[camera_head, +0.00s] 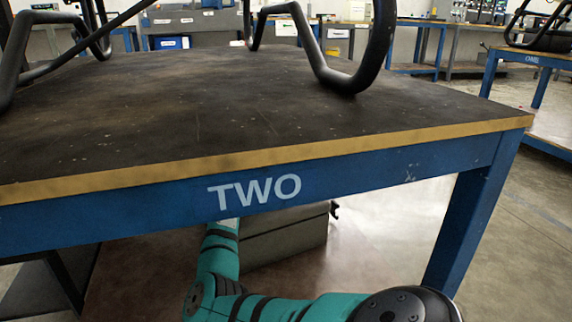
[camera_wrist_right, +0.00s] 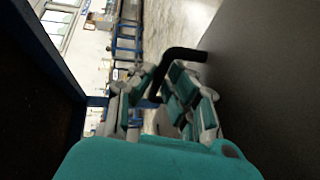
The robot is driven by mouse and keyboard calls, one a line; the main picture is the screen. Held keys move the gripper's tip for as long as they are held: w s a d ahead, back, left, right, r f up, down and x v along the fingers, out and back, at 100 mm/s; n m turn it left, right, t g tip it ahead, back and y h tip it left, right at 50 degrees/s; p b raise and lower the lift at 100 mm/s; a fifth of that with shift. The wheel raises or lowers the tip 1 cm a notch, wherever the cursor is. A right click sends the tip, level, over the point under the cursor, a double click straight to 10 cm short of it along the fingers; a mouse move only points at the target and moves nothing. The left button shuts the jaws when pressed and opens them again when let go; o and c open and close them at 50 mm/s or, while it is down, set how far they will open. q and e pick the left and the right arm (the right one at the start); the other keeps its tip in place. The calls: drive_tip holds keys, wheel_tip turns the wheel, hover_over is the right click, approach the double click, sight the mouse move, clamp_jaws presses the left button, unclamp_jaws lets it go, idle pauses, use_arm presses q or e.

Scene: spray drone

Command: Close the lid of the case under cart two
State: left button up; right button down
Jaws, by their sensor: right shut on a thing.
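Cart two (camera_head: 255,188) fills the head view, a blue-framed cart with a dark, wood-edged top and the word TWO on its front rail. The grey-green case (camera_head: 285,240) stands on the lower shelf, partly hidden by the cart's rail and my right arm. A small dark part sticks out at its right end. My right arm reaches under the rail, which hides its gripper in the head view. In the right wrist view my right gripper (camera_wrist_right: 162,90) is shut on a bent black handle (camera_wrist_right: 185,54). The handle meets a large grey surface. My left gripper is not in view.
The cart's blue leg (camera_head: 470,225) stands to the right of my arm. Black tubular frame legs (camera_head: 335,75) rest on the cart top. Cart one (camera_head: 535,60) is at the far right, with open floor between the carts.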

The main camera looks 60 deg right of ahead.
drive_tip(key=c, duration=1.6)
unclamp_jaws()
drive_tip(key=shift+f, duration=0.35)
drive_tip(key=shift+c, duration=0.2)
drive_tip(key=shift+a, duration=0.1)
drive_tip(key=v, duration=1.2)
drive_tip(key=shift+r, duration=0.15)
